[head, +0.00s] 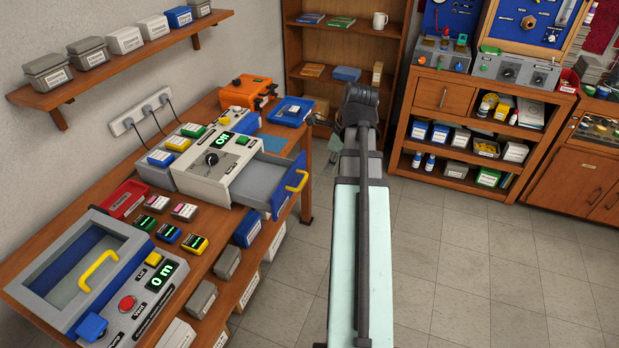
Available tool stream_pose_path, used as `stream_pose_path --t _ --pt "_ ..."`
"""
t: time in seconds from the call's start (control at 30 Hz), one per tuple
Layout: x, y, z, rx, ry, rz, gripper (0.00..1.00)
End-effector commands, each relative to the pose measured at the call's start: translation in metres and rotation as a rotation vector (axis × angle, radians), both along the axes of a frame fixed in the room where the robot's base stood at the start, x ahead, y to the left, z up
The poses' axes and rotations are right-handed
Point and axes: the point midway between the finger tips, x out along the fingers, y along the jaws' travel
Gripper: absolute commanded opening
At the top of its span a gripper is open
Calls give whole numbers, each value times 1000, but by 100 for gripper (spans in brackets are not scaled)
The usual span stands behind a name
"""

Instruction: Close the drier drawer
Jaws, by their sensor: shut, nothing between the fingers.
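The drier (215,160) is a light grey box with a lit green display and a black knob, on the wooden bench. Its drawer (262,180) is pulled well out to the right and looks empty. The drawer has a blue front (287,195) with a yellow handle (298,181). My gripper (334,143) shows small and partly hidden at the far end of my arm, right of the drawer and apart from it. It is shut and holds nothing that I can see.
A vacuum-like unit with a yellow-handled lid (98,270) stands at the bench's near end. Small coloured blocks (170,233) lie between it and the drier. An orange case (248,92) and a blue bin (291,111) stand behind. The tiled floor (450,260) at right is clear.

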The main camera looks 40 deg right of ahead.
Motion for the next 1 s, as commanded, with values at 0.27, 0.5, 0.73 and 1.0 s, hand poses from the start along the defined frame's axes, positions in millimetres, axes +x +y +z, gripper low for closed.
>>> stream_pose_path --t 0.27,0.5,0.73,1.0 --pt "7 5 -30 3 3 1 0" --pt "14 9 -63 1 2 0 0" --pt "21 13 -93 1 2 0 0" --pt "50 27 -85 0 1 0 0"
